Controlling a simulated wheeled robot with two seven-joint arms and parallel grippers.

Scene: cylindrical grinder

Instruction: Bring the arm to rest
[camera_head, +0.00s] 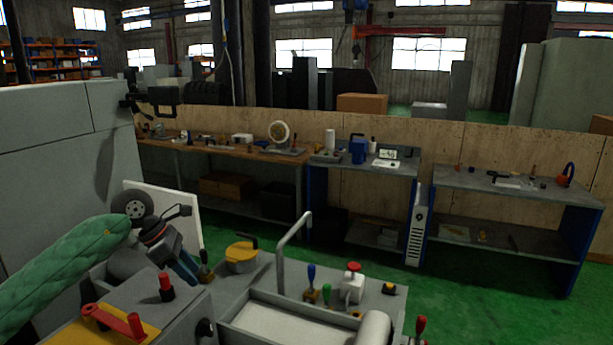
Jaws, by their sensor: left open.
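My left arm, in a green quilted sleeve, comes in from the left edge. Its dark gripper (178,218) is at the sleeve's far end, open, with nothing seen between its fingers. It is above the left part of the grey cylindrical grinder (262,285), near a dark round wheel (132,205) and a white panel (190,200). I cannot tell whether it touches the machine. My right gripper is not in view.
A workbench (225,152) and blue-legged tables (515,190) stand behind. Green floor (480,300) is clear at right.

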